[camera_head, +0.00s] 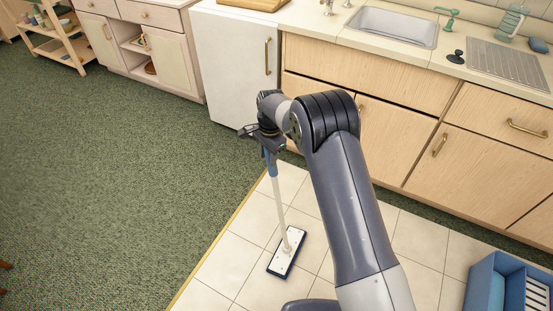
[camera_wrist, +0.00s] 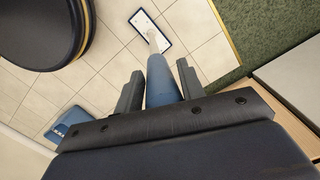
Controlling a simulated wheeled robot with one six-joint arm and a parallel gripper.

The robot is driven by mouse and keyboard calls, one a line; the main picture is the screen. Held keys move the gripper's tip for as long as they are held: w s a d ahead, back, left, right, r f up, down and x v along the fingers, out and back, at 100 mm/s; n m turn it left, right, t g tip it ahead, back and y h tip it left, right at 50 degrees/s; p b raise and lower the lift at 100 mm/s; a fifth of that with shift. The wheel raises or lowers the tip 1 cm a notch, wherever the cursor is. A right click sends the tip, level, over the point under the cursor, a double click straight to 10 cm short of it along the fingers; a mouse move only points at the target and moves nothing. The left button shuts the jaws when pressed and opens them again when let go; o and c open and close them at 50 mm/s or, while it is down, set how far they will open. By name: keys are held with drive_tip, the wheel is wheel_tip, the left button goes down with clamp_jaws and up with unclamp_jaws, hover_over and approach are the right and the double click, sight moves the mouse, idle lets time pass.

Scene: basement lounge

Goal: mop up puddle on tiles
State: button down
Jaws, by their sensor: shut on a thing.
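My gripper (camera_head: 265,146) is shut on the blue grip of a mop (camera_head: 279,205). The mop's white shaft runs down, slightly tilted, to a flat white head with a dark blue edge. The head is over the cream tiles (camera_head: 240,255), near their left edge; I cannot tell whether it presses on them. In the wrist view, the two fingers of my gripper (camera_wrist: 160,88) flank the blue handle, and the mop head (camera_wrist: 150,30) shows beyond. I cannot make out a puddle in either view; my arm hides part of the tiles.
A blue bucket (camera_head: 484,285) with a pale slatted insert stands on the tiles at the lower right. Wooden cabinets (camera_head: 400,140) and a white fridge (camera_head: 236,65) line the back, close to my gripper. Green carpet (camera_head: 120,170) lies open to the left, beyond a yellow edge strip.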

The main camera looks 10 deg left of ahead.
drive_tip(key=shift+w+a+r+p, duration=0.15)
drive_tip(key=shift+a+r+p, duration=0.25)
drive_tip(key=shift+r, duration=0.4)
drive_tip(key=shift+w+a+r+p, duration=0.15)
drive_tip(key=shift+a+r+p, duration=0.15)
drive_tip(key=shift+r+p, duration=0.4)
drive_tip(key=shift+w+a+r+p, duration=0.15)
drive_tip(key=shift+a+r+p, duration=0.2)
drive_tip(key=shift+r, duration=0.6)
